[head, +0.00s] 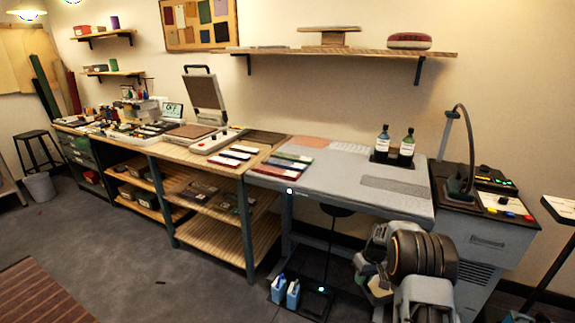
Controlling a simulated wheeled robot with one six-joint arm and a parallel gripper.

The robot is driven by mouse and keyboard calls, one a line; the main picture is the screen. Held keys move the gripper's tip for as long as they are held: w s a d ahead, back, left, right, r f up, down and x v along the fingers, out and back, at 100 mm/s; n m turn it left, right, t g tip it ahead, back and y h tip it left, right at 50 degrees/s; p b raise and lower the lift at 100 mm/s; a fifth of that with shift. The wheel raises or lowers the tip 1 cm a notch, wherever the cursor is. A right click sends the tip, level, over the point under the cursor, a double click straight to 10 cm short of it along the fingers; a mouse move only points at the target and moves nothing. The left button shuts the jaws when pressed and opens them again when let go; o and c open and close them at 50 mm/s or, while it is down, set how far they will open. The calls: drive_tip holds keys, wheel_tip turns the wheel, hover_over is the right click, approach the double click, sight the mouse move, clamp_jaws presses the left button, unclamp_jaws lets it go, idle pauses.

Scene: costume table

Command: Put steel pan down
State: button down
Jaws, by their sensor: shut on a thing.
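I cannot make out a steel pan in the head view. Parts of my own arm fill the lower right, in front of the grey-topped table (350,180). I see no gripper fingers or jaws there, and nothing held shows. My arm hides part of the space under the table and the floor on that side.
Two dark bottles (406,148) stand at the table's back. Coloured strips (283,170) lie at its left end. A wooden bench (185,150) with a press (205,90) adjoins it. A control cabinet (487,240) stands right. Blue bottles (286,291) stand low down. The grey top's front middle is clear.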

drive_tip(key=w+a+r+m+p, duration=0.15)
drive_tip(key=a+r+p, duration=0.25)
drive_tip(key=r, duration=0.9)
drive_tip(key=a+r+m+p, duration=0.25)
drive_tip(key=a+r, duration=0.25)
drive_tip(key=r, duration=0.7)
drive_tip(key=s+f, duration=0.7)
drive_tip(key=f, duration=0.3)
drive_tip(key=s+f, duration=0.7)
drive_tip(key=f, duration=0.3)
drive_tip(key=shift+n+t+p, duration=0.3)
drive_tip(key=shift+n, duration=0.1)
